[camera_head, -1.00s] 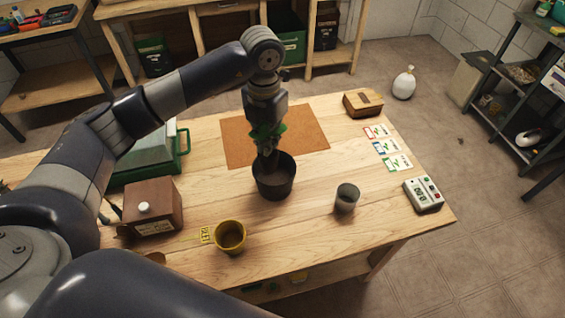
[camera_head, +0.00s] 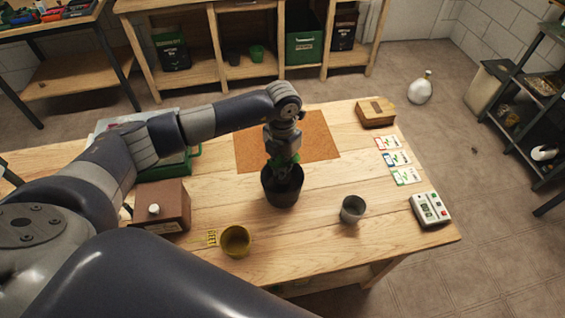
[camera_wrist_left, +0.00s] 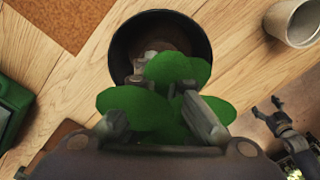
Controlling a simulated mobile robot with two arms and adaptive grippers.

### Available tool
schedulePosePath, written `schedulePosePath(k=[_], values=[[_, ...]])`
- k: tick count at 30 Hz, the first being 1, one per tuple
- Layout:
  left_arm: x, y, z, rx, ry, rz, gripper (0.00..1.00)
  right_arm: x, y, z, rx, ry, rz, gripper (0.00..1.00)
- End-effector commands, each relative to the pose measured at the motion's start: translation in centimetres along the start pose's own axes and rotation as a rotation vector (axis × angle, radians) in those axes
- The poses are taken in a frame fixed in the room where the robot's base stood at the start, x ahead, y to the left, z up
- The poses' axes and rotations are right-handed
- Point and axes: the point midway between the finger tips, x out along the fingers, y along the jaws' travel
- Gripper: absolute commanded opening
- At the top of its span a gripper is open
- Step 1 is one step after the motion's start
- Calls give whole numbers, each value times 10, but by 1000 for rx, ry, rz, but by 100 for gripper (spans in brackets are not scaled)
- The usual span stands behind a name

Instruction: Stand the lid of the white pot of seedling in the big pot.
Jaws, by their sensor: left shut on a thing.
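My left gripper (camera_head: 283,160) points down over the big black pot (camera_head: 283,197). The stem and lower end are hidden. I cannot make out a lid. My right gripper (camera_wrist_left: 268,107) shows at the right of the left wrist view, its fingers apart and empty.
A yellow pot (camera_head: 236,241), a brown box with a white knob (camera_head: 172,203) and a green-framed tray (camera_head: 187,160) stand at left. A wooden box (camera_head: 376,113), seed cards (camera_head: 398,160) and a meter (camera_head: 430,210) lie at right. The table's front right is clear.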

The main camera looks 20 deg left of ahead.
Motion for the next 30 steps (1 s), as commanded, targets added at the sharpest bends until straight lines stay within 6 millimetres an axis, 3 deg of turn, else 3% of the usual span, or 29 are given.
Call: schedulePosePath(k=[9,12,23,25,30], values=[[5,0,1,0,-2,0,0,6,0,1,0,0,0,79],[3,0,0,0,-1,0,26,4,0,1,0,0,0,79],[1,0,0,0,-1,0,26,2,0,0,0,0,-1,79],[-3,0,0,0,-1,0,26,-1,0,0,0,0,-1,79],[-25,1,2,2,-8,1,26,15,-1,2,0,0,-1,79]])
